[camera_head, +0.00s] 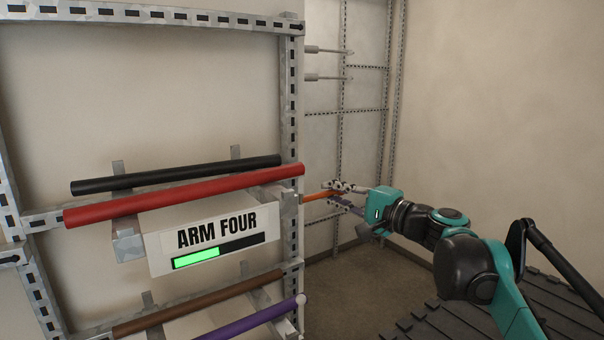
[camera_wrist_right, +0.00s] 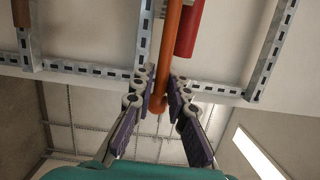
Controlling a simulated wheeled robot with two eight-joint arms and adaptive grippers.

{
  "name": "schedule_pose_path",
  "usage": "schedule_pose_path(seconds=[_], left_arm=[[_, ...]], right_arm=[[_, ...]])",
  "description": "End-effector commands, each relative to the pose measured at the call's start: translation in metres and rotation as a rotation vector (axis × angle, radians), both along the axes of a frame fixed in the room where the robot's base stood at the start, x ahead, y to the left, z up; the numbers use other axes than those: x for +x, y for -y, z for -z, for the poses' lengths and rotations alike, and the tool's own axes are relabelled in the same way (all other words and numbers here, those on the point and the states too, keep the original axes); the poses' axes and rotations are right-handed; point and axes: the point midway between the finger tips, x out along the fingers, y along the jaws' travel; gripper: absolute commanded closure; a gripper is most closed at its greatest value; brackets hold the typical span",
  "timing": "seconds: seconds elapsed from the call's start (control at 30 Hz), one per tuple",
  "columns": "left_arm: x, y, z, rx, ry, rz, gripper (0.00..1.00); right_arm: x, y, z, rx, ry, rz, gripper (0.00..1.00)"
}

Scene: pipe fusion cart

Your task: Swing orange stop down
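The orange stop (camera_head: 316,197) is a thin rod sticking out to the right from the rack's right post, roughly level with the panel marked ARM FOUR (camera_head: 218,229). My right gripper (camera_head: 334,194) is at its free end, with one finger above and one below. In the right wrist view the stop (camera_wrist_right: 170,50) runs down between the two purple-padded fingertips of the gripper (camera_wrist_right: 163,85). The fingers stand apart around it; firm contact on both sides does not show. My left gripper is not in view.
A red bar (camera_head: 185,195) and a black bar (camera_head: 175,175) lie above the panel. Brown (camera_head: 200,303) and purple (camera_head: 255,319) bars lie lower. The metal rack post (camera_head: 291,100) stands left of my right gripper. Open floor (camera_head: 375,268) lies below it.

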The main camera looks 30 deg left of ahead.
Motion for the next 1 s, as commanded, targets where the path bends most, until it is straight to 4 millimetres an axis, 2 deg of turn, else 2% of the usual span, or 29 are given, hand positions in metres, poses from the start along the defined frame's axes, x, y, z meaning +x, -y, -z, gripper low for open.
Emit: schedule_pose_path(seconds=[0.03, 0.23, 0.6, 1.0], left_arm=[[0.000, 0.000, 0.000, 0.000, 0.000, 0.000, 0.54], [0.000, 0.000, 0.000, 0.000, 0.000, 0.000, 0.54], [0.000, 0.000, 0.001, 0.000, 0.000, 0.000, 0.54], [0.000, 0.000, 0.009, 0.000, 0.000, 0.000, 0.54]], right_arm=[[0.001, 0.001, 0.000, 0.000, 0.001, 0.003, 0.68], [0.000, 0.000, 0.000, -0.001, 0.002, 0.001, 0.15], [-0.001, 0.002, 0.001, -0.002, 0.003, 0.000, 0.14], [-0.016, 0.040, 0.001, -0.002, 0.003, 0.002, 0.14]])
